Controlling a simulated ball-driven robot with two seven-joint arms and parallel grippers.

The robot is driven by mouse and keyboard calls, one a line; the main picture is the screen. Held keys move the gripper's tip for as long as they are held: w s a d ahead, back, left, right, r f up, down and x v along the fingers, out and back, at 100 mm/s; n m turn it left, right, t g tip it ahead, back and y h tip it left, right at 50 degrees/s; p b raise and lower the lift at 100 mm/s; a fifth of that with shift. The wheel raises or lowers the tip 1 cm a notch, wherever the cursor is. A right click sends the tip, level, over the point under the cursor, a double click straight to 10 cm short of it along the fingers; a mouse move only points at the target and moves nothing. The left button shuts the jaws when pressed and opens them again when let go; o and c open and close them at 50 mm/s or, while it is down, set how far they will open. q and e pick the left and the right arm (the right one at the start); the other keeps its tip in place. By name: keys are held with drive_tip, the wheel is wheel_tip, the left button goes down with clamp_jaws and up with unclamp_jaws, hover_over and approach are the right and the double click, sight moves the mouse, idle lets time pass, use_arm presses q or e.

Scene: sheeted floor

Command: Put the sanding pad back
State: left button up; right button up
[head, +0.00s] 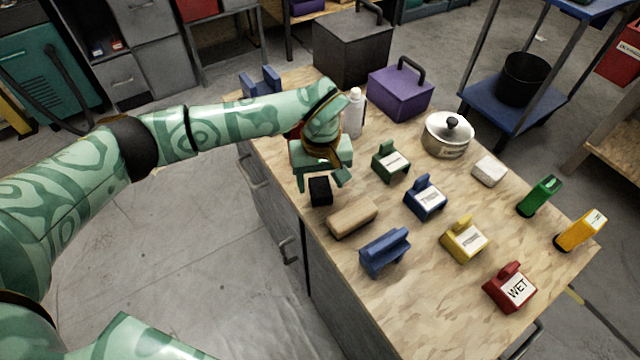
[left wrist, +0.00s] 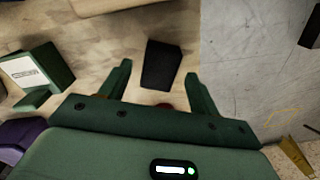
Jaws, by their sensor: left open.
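A small black block (head: 320,191), perhaps the sanding pad, lies on the wooden worktop near its left edge. My left gripper (head: 321,181) is open just above and behind it. In the left wrist view the black block (left wrist: 161,65) shows between the open fingers (left wrist: 158,76), apart from both. Labelled stands form a row: green (head: 391,164), blue (head: 426,199), yellow (head: 464,241) and red (head: 511,289), which reads WET. The other labels are too small to read. My right gripper is not in view.
A tan block (head: 352,218) and an unlabelled blue stand (head: 385,252) are nearby. A white bottle (head: 353,112) stands behind my gripper. A lidded pot (head: 447,134), purple box (head: 400,93), pale block (head: 489,171), green tool (head: 539,196) and yellow tool (head: 580,231) stand farther off.

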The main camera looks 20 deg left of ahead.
sight(321, 188)
use_arm(q)
wheel_tip(321, 188, up, 10)
drive_tip(key=p, duration=0.2)
drive_tip(key=shift+f+p, duration=0.25)
drive_tip(key=shift+p, duration=0.15)
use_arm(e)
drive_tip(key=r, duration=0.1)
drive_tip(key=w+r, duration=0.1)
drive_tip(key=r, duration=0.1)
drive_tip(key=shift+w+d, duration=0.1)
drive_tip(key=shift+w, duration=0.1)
use_arm(q)
drive_tip(key=shift+s+f, duration=0.1)
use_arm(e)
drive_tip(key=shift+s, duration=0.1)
